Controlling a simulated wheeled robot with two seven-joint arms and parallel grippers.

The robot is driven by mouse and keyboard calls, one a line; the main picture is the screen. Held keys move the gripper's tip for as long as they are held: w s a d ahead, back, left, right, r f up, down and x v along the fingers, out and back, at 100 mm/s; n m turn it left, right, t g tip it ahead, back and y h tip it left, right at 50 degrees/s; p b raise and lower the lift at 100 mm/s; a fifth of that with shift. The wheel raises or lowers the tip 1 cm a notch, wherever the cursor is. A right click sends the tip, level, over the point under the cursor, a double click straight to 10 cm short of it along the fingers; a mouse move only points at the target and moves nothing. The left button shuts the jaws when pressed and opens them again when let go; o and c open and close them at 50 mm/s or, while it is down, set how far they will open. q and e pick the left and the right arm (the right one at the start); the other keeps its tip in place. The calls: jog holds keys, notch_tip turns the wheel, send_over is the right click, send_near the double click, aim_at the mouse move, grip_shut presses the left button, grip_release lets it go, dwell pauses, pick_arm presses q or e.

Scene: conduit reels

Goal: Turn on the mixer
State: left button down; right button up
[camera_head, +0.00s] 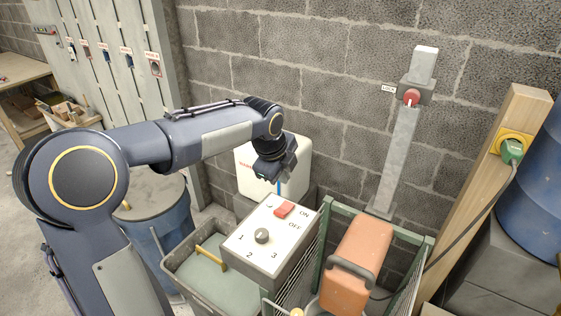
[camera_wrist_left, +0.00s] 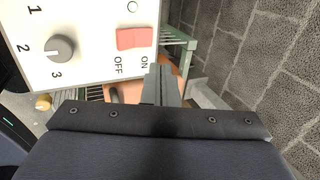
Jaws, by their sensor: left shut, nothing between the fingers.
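The mixer's control panel (camera_head: 268,236) has a white sloped face with a red rocker switch (camera_head: 284,209) beside ON and OFF labels. I cannot tell which way the switch is pressed. A grey knob (camera_head: 262,236) sits among the marks 1, 2 and 3. A small round lamp on the panel looks unlit. My right gripper is out of view.
An orange housing (camera_head: 357,262) stands in a green frame right of the panel. A green plug (camera_head: 512,151) sits in a yellow socket. A red lock (camera_head: 411,97) is on a grey post. A white container (camera_head: 300,160) stands behind my gripper, near the block wall.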

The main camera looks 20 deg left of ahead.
pick_arm(q)
notch_tip(320, 180, up, 4)
jog(key=shift+s+a, duration=0.1)
jog(key=shift+s, duration=0.05)
dwell(0.5)
